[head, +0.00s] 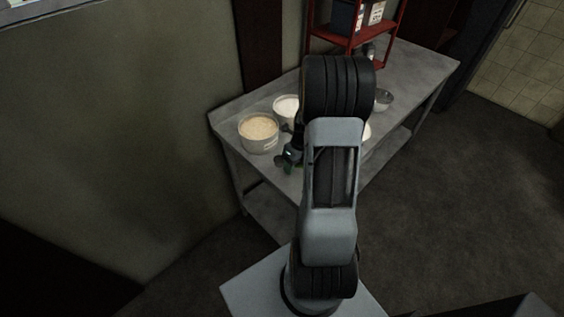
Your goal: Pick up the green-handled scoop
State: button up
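A small patch of green (289,169), which looks like part of the scoop's handle, shows at the table's near edge, just below my gripper. The rest of the scoop is hidden or too small to make out. My gripper (285,158) is a small dark shape left of my arm, low over the near left part of the grey table (226,127). Its fingers are too small and dark to tell whether they are open, shut or touching the green part.
A tub of tan grains (258,132) and a tub of white contents (286,107) stand left of and behind my gripper. A red shelf (349,38) stands at the back. My arm hides the table's middle.

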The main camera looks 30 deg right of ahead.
grip_shut()
jog(key=shift+r, duration=0.15)
